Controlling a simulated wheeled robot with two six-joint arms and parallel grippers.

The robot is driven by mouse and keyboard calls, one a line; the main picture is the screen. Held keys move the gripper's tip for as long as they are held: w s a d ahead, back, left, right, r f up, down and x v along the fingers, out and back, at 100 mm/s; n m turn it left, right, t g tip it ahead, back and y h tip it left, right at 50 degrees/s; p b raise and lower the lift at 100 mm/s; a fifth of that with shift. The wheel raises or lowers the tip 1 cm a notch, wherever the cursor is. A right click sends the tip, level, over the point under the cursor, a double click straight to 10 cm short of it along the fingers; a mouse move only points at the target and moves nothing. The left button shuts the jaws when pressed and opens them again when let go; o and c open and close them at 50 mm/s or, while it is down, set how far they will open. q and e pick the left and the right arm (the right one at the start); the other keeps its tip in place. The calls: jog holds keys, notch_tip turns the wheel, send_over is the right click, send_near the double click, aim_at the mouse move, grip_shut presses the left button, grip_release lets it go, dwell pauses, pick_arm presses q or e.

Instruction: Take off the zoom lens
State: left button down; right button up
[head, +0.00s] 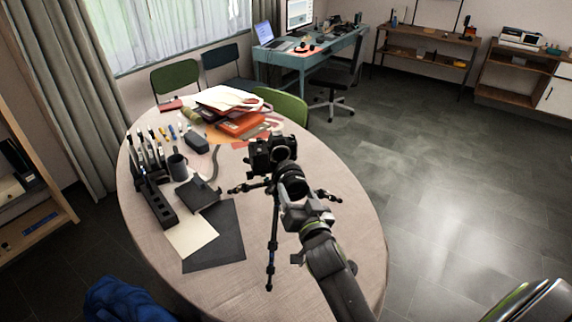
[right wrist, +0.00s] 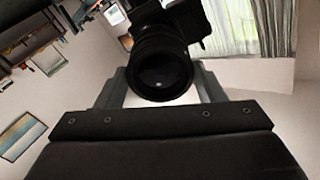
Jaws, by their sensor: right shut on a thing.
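A black camera (head: 263,150) sits on a black tripod (head: 273,235) standing on the round table. A round ring, like a lens mount, shows on the camera's front. The black zoom lens (head: 291,181) is just below and in front of that ring; I cannot tell whether they touch. My right gripper (head: 298,200) is shut on the lens. In the right wrist view the lens (right wrist: 163,68) sits between the two fingers, its front glass facing me, with the dark camera body (right wrist: 188,18) behind it, up and right. My left gripper is not in view.
The table (head: 340,245) holds a black organizer (head: 158,205) with pens, a dark mug (head: 178,167), a dark sheet (head: 215,240), and stacked books and papers (head: 240,122) behind the camera. The tripod legs spread around the camera. The table's right side is clear.

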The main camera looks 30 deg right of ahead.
jog(key=shift+s+r, duration=0.1)
jog(key=shift+s, duration=0.1)
jog(key=shift+r, duration=0.1)
